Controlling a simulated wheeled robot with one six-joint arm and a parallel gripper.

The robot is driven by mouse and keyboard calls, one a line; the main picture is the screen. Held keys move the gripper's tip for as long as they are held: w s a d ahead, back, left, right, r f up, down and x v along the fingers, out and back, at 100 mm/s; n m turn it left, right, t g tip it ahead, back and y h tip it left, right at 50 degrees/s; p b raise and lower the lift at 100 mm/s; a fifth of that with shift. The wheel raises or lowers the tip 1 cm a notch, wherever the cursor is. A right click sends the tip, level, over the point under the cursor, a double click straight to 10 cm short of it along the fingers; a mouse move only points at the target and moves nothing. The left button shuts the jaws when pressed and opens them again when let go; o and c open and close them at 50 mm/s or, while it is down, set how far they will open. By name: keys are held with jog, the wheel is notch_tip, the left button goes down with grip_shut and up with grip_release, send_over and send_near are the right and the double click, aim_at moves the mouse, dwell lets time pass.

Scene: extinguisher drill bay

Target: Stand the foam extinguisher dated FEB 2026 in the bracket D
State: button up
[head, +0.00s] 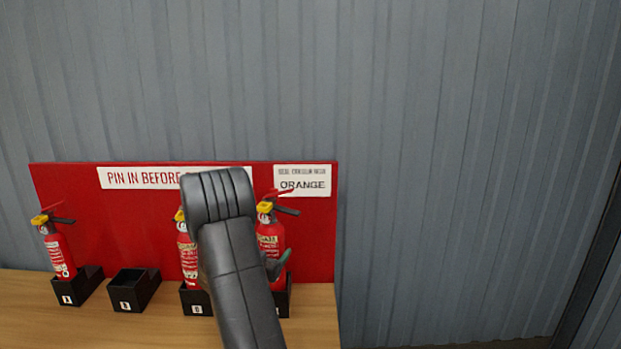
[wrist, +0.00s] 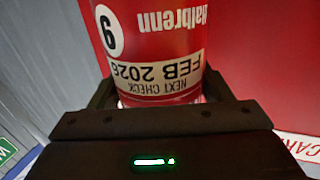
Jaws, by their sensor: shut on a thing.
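A red extinguisher (head: 270,236) with a yellow collar and black lever stands upright at the right end of the row, partly behind my arm. Below it is a black bracket (head: 284,302), whose letter is hidden by my arm. I cannot tell whether the base is seated in it. In the wrist view my gripper (wrist: 158,92) is shut around a red extinguisher (wrist: 150,30) whose upside-down label reads "NEXT CHECK FEB 2026". In the head view only a small grey-green part of my gripper (head: 278,265) shows, beside the right-hand extinguisher.
Another extinguisher (head: 57,250) stands in the leftmost bracket (head: 80,287). The second bracket (head: 134,290) is empty. A third extinguisher (head: 187,255) stands above the third bracket (head: 196,302), partly covered by my arm. A red board (head: 130,225) rises behind the wooden bench (head: 110,330).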

jog(key=shift+r+p, duration=1)
jog(key=shift+r, duration=1.1)
